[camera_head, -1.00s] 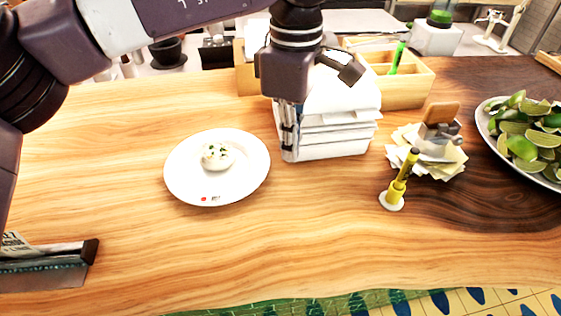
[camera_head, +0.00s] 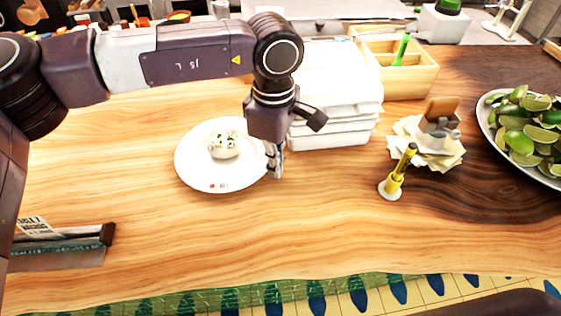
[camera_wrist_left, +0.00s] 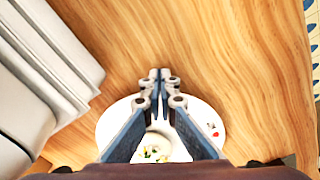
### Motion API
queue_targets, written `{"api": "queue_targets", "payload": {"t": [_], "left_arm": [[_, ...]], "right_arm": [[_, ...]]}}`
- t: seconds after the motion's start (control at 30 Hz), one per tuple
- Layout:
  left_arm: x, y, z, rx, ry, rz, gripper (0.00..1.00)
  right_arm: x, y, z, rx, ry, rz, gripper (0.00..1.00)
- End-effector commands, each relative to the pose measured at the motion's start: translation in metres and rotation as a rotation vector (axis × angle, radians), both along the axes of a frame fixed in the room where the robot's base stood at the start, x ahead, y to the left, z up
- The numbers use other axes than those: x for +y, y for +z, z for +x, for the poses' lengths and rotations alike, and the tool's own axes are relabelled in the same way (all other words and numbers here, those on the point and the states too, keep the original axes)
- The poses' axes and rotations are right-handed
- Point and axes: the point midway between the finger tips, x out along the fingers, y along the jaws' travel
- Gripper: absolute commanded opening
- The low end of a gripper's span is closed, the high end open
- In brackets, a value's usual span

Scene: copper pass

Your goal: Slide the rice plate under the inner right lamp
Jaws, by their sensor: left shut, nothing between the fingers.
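The rice plate is a white round plate (camera_head: 195,168) with a small white mound dotted green (camera_head: 224,146) and a red mark on its rim. It lies flat on the wooden counter, left of centre. My left gripper (camera_head: 276,174) is shut and empty, pointing down at the plate's right edge. In the left wrist view the plate (camera_wrist_left: 205,112) lies behind and below the shut fingertips (camera_wrist_left: 160,75); I cannot tell whether they touch it. No lamp shows in these views. My right gripper is not in view.
A stack of white boxes (camera_head: 335,135) stands right behind my left gripper. A yellow pen in a round base (camera_head: 395,180), paper slips (camera_head: 445,158) and a lime platter (camera_head: 485,115) are at right. A ticket rail (camera_head: 60,258) lies at left.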

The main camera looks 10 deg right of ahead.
Motion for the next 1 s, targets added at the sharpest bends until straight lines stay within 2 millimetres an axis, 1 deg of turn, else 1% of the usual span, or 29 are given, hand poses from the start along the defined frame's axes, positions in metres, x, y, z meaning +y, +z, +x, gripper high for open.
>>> {"api": "queue_targets", "payload": {"t": [0.2,0.27,0.33,0.5,0.63,0.8,1.0], "left_arm": [[0.001,-0.001,0.001,0.001,0.001,-0.001,0.0],[0.006,-0.002,0.004,0.001,0.002,-0.001,0.0],[0.016,-0.004,0.011,-0.001,0.006,-0.003,0.0],[0.059,-0.006,0.036,-0.001,0.01,-0.002,0.0],[0.093,-0.005,0.055,0.001,0.01,-0.002,0.0],[0.138,-0.003,0.081,0.0,0.011,-0.001,0.0],[0.189,0.0,0.11,0.002,0.01,-0.001,0.0]], "right_arm": [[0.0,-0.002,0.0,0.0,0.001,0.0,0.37],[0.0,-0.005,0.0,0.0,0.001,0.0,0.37],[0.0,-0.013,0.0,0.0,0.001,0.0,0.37],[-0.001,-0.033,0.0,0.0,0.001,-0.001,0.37],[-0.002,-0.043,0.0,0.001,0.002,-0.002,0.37],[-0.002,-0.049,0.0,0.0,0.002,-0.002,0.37],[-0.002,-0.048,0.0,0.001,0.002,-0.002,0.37]]}}
